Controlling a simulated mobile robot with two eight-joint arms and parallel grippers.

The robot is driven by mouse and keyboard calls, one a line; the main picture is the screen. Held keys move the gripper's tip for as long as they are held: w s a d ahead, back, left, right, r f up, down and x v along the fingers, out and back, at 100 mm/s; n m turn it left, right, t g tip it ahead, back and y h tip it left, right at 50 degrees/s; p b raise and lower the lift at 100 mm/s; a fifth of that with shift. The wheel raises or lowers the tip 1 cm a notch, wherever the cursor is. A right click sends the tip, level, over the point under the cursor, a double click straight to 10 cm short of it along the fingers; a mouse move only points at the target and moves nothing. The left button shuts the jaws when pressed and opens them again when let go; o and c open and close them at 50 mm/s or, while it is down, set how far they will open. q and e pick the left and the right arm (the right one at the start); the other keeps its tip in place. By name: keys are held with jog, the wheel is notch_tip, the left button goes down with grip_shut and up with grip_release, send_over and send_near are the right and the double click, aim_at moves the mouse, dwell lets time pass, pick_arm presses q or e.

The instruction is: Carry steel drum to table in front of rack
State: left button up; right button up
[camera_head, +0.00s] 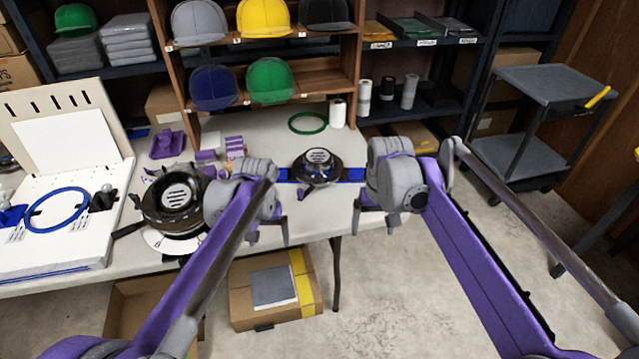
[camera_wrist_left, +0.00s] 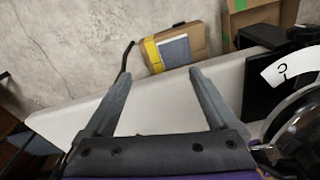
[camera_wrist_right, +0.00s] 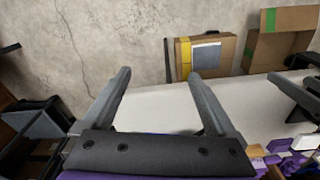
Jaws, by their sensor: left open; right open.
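A dark, shiny round metal piece with slots on top (camera_head: 176,192), seemingly the steel drum, sits on the white table (camera_head: 345,205) above a white numbered dial. Its shiny rim also shows at the right edge of the left wrist view (camera_wrist_left: 298,118), outside the fingers. My left gripper (camera_head: 268,232) is open and empty, right of this drum near the table's front edge. My right gripper (camera_head: 376,217) is open and empty, by the table's right end. A smaller black round device (camera_head: 318,166) on a blue strip is between the arms. The wooden rack (camera_head: 317,80) with caps stands behind the table.
A white board stand (camera_head: 55,225) with a blue hoop (camera_head: 56,208) fills the table's left. A purple tray (camera_head: 166,144), a green ring (camera_head: 308,123) and white spools (camera_head: 337,112) lie farther back. A cardboard box (camera_head: 275,310) is on the floor. A grey cart (camera_head: 545,85) stands right.

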notch_tip(320, 180, up, 3)
jog(key=shift+s+f, duration=0.1)
jog(key=shift+f, duration=0.1)
pick_arm(q)
jog(key=shift+s, duration=0.1)
